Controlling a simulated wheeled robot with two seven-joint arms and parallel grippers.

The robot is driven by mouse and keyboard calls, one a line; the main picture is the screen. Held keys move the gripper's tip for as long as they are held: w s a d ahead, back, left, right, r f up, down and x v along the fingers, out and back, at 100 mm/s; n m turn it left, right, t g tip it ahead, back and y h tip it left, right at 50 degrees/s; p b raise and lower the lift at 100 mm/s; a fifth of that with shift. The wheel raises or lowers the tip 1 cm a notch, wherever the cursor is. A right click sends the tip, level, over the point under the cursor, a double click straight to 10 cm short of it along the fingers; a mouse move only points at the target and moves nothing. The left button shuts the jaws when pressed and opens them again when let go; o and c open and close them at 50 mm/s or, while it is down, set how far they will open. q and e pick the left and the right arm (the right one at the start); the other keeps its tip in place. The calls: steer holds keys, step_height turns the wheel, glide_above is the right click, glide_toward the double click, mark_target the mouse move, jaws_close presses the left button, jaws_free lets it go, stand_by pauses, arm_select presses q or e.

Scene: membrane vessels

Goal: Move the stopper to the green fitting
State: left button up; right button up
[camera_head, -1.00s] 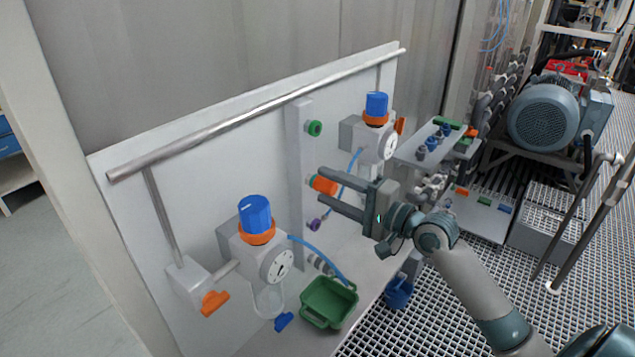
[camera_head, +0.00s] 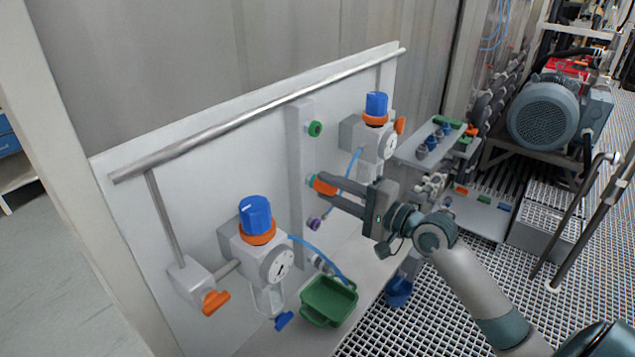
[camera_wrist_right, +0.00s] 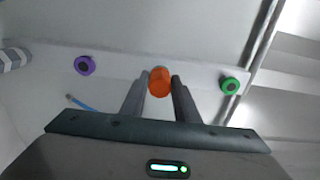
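The orange stopper (camera_head: 324,186) sits on the middle fitting of the grey vertical strip on the panel; that fitting is mostly hidden behind it. The green fitting (camera_head: 315,129) is above it on the same strip, with nothing on it. My right gripper (camera_head: 334,189) has its two fingers closed on the sides of the stopper. In the right wrist view the stopper (camera_wrist_right: 160,82) is between the fingertips, with the green fitting (camera_wrist_right: 230,86) to the right. My left gripper is not in view.
A purple fitting (camera_head: 314,224) is below the stopper. Regulators with blue knobs stand left (camera_head: 256,215) and right (camera_head: 377,105) of the strip, with blue hoses nearby. A green bin (camera_head: 329,300) is below. A metal rail (camera_head: 260,113) runs along the panel top.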

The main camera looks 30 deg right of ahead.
mark_target(334, 190)
steer(key=shift+f, duration=0.1)
jaws_close()
steer(key=shift+v, duration=3)
